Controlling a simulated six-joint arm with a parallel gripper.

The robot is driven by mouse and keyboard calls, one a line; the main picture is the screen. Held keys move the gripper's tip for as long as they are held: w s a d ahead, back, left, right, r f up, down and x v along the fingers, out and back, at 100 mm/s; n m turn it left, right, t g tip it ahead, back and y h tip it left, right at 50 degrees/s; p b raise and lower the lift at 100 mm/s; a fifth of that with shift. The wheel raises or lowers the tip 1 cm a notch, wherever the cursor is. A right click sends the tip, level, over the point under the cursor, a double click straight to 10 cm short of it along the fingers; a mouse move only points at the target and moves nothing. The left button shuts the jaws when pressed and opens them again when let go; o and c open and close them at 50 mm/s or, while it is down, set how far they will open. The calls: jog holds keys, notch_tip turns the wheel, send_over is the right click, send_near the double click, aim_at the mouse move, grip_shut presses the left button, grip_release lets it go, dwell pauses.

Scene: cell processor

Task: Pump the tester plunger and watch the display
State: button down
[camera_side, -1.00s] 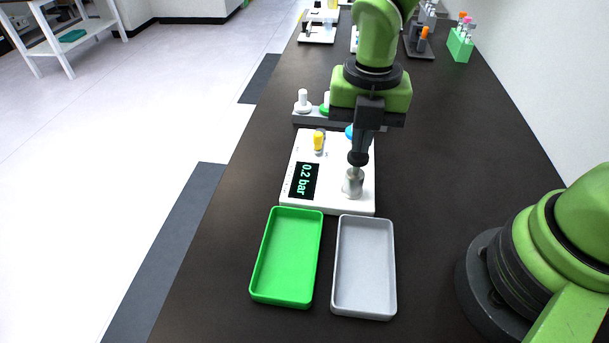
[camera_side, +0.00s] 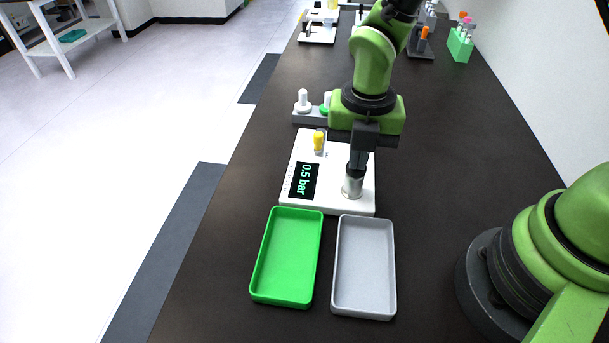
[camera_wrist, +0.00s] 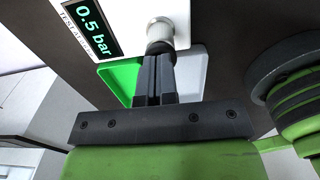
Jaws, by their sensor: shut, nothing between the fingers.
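The tester (camera_side: 337,200) is a white box on the dark bench. Its black display (camera_side: 304,181) reads 0.5 bar in green, and the wrist view shows the same reading on the display (camera_wrist: 96,27). A yellow-topped part (camera_side: 319,142) stands on the tester's far side. The silver plunger (camera_side: 352,187) is at the tester's near right; it also shows in the wrist view (camera_wrist: 159,33). My gripper (camera_side: 356,172) is shut and empty, pointing down, with its fingertips on top of the plunger. The fingertips cover the plunger's top.
A green tray (camera_side: 286,257) and a grey tray (camera_side: 364,268) lie empty just in front of the tester. Behind it is a grey rack (camera_side: 309,117) with white and green-based pieces. A green tube holder (camera_side: 460,45) stands at the far right.

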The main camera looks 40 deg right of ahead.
jog(key=shift+r, duration=1.95)
jog(key=shift+f, duration=0.15)
dwell(1.8)
dwell(0.8)
notch_tip(320, 180, up, 5)
jog(key=shift+r, duration=0.15)
dwell(0.3)
